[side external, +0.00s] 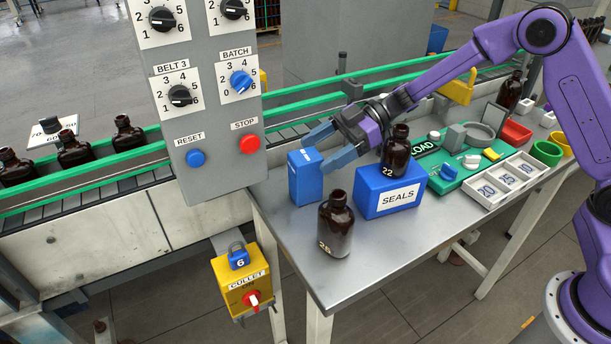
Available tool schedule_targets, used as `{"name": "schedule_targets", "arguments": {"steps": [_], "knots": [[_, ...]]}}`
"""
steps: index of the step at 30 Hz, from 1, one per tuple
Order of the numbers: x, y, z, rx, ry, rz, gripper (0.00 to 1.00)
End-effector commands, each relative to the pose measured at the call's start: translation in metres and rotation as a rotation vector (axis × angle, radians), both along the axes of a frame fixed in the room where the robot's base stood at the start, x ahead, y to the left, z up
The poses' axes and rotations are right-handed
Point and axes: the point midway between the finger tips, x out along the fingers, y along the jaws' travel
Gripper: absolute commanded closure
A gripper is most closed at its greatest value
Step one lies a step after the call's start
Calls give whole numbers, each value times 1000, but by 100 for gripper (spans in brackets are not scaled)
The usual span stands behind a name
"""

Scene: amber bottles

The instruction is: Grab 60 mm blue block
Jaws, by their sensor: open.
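A tall blue block (305,178) stands upright on the grey metal table, near its back left corner. Small marks show on its upper front, too small to read for sure. My gripper (330,147) is open and empty, with blue-grey fingers pointing left. In this view the fingertips are above and just right of the block's top. One finger appears in front of the block's upper right edge. I cannot tell whether it touches the block.
Another amber bottle (336,226) stands in front. A control panel (203,85) rises at left. A green-railed conveyor (290,100) runs behind.

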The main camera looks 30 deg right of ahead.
Motion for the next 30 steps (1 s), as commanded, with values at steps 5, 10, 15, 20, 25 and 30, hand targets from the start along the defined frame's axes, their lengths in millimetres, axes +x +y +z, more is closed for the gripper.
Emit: {"name": "schedule_targets", "arguments": {"steps": [5, 10, 15, 20, 25, 30], "knots": [[1, 13, -5, 0, 0, 2, 17], [3, 31, -13, -1, 1, 4, 17], [6, 52, -22, -1, 1, 3, 17], [7, 56, -23, 0, 0, 1, 17], [6, 55, -23, 0, 0, 1, 37], [6, 55, -23, 0, 0, 1, 82]]}}
